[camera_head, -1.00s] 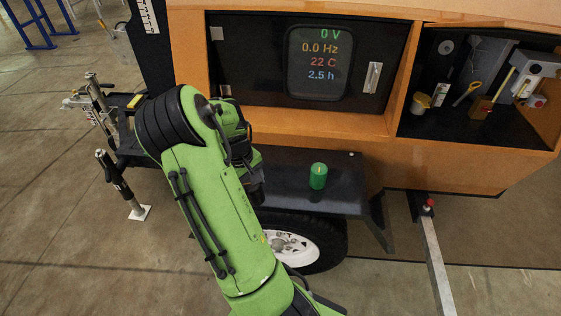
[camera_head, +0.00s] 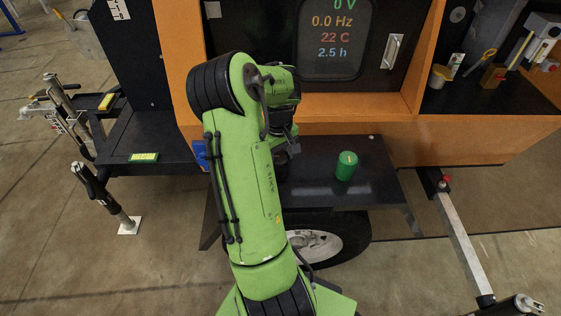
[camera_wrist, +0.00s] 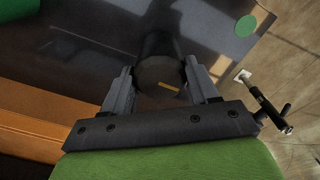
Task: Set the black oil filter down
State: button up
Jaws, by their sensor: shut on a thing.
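The black oil filter (camera_wrist: 158,62) is upright between the two fingers of my gripper (camera_wrist: 160,84) in the wrist view, with a small yellow mark on its near end. My gripper is shut on it. In the head view the filter (camera_head: 281,157) shows as a small dark shape below my gripper (camera_head: 288,141), over the left part of the black shelf (camera_head: 318,193). I cannot tell whether its bottom touches the shelf. A green canister (camera_head: 346,166) stands upright on the shelf to the right, apart from the filter.
The orange cabinet with its display (camera_head: 335,40) rises behind the shelf. A wheel (camera_head: 315,244) sits below it. A jack leg (camera_head: 100,195) stands at left and a metal outrigger (camera_head: 465,245) at right. Shelf surface between filter and canister is clear.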

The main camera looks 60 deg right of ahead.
jog(key=shift+f, duration=0.3)
jog(key=shift+f, duration=0.15)
jog(key=o, duration=1.3)
